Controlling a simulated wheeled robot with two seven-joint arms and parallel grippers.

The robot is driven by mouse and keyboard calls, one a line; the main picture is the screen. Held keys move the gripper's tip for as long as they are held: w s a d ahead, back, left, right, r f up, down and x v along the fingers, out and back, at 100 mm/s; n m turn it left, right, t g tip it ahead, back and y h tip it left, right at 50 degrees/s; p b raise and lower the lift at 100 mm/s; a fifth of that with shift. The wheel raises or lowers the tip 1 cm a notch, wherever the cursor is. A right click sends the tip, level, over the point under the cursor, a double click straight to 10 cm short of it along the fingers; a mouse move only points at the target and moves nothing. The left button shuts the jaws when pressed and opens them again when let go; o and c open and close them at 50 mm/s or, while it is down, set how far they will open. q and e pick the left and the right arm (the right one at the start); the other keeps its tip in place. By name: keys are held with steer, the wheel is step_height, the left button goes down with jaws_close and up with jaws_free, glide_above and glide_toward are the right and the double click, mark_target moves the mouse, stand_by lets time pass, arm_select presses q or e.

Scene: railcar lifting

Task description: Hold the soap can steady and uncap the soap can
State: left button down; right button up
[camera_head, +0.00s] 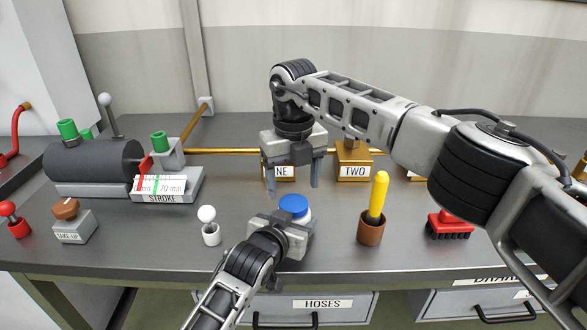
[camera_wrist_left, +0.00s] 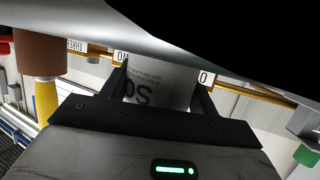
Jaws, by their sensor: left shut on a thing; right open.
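The soap can (camera_head: 306,218) is white with a blue cap (camera_head: 293,206) and stands upright near the front middle of the bench. The cap sits on its top. My left gripper (camera_head: 292,224) is shut on the can's body from the front and hides much of it. In the left wrist view, the can (camera_wrist_left: 160,86) shows between the two fingers (camera_wrist_left: 162,95), with part of its printed label upside down. My right gripper (camera_head: 292,183) is open and empty, pointing down above and slightly behind the blue cap, apart from it.
A brown cup with a yellow handle (camera_head: 372,228) stands right, and a red brush (camera_head: 450,225) is farther right. Labelled brass blocks (camera_head: 353,165) and a brass rail are behind. A grey cylinder machine (camera_head: 95,165) is at left.

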mark_target(294, 203)
steer(key=shift+f, duration=2.1)
steer(key=c, duration=1)
steer(key=o, duration=1.1)
steer(key=shift+r, duration=0.1)
steer(key=shift+r, duration=2.2)
arm_select(q)
steer(key=shift+c, duration=1.6)
jaws_free()
